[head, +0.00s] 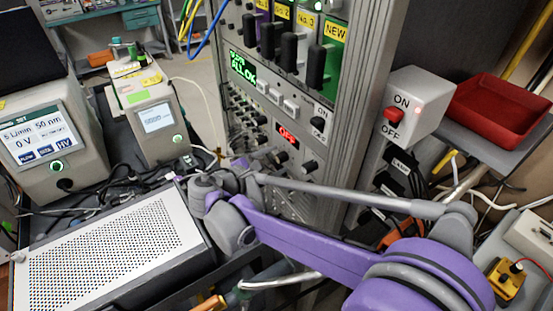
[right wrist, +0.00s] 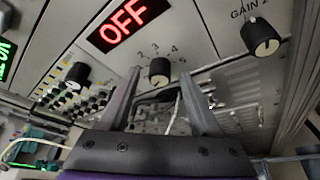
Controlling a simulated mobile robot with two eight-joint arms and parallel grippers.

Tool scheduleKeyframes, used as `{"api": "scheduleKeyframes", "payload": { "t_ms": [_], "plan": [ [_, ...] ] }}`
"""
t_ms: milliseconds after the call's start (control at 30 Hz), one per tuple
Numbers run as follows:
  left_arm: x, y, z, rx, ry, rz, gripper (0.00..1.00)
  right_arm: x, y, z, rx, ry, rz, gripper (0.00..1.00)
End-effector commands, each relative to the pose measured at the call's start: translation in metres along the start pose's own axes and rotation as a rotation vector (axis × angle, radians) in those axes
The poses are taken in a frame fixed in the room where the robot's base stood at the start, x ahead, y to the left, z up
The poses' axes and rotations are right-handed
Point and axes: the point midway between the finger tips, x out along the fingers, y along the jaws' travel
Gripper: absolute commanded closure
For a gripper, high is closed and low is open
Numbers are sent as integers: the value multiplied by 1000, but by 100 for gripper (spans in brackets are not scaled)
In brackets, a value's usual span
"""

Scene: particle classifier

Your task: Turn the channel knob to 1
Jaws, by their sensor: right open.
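The channel knob (right wrist: 159,70) is a black round knob on the grey panel, below the red OFF display (right wrist: 123,25). In the right wrist view the digits 2, 3, 4 and 5 show around it; I cannot read a 1. Its pointer position is too small to tell. In the head view the knob (head: 281,157) is small, below the same display. My right gripper (right wrist: 159,82) is open, its two fingers apart on either side of the knob in the picture, with nothing between them; contact cannot be told. My left gripper is not in view.
A GAIN knob (right wrist: 260,37) sits right of the channel knob, another black knob (right wrist: 77,75) left. Black sliders (head: 289,50) stick out above. A white ON/OFF box (head: 416,100) and red tray (head: 497,108) stand right. A perforated metal box (head: 105,255) lies lower left.

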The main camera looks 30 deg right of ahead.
Motion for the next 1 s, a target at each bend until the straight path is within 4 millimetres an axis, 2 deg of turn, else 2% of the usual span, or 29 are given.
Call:
{"api": "scheduleKeyframes", "payload": {
  "t_ms": [133,367,467,733,1000],
  "plan": [
    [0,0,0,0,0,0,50,8,0,0,0,1,0,36],
    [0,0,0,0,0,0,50,8,0,0,0,1,0,36],
    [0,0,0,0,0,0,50,8,0,0,0,1,0,50],
    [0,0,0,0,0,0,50,8,0,0,0,1,0,99],
    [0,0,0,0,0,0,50,8,0,0,5,1,2,100]
  ]
}}
